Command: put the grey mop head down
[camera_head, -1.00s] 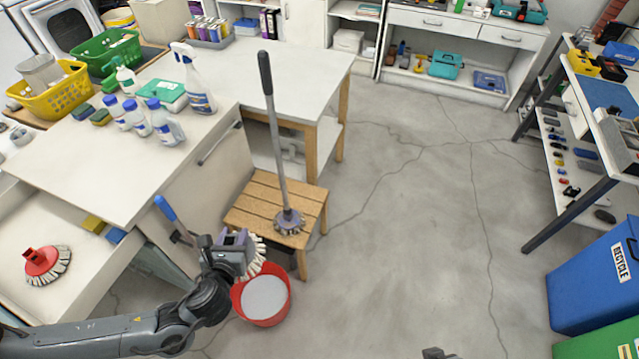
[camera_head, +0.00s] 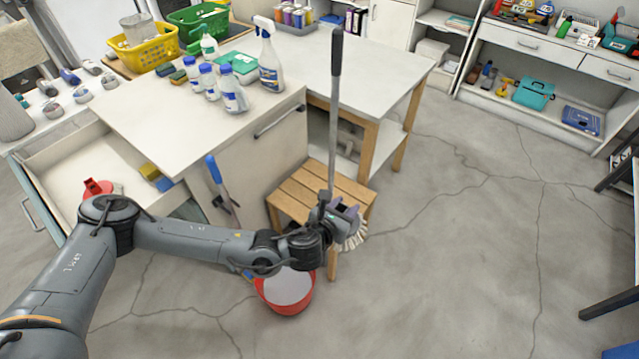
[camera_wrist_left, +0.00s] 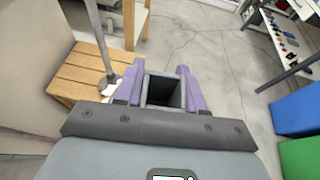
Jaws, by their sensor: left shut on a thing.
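My left gripper (camera_head: 340,212) is shut on the grey mop head (camera_head: 354,236), whose pale bristles show below the purple fingers. In the left wrist view, the mop head's dark square socket (camera_wrist_left: 163,91) sits between the fingers. The held head is in the air near the right front of the slatted wooden stool (camera_head: 295,190). A long-handled mop (camera_head: 335,100) stands upright on the stool; my gripper hides its lower end in the head view, but its base (camera_wrist_left: 109,83) shows on the stool in the left wrist view. My right gripper is out of view.
A red bucket (camera_head: 298,308) stands on the floor below my left forearm. A blue-handled brush (camera_head: 218,182) is at the cabinet side. A red mop head (camera_head: 95,188) lies in the open drawer, partly hidden. The floor right of the stool is clear.

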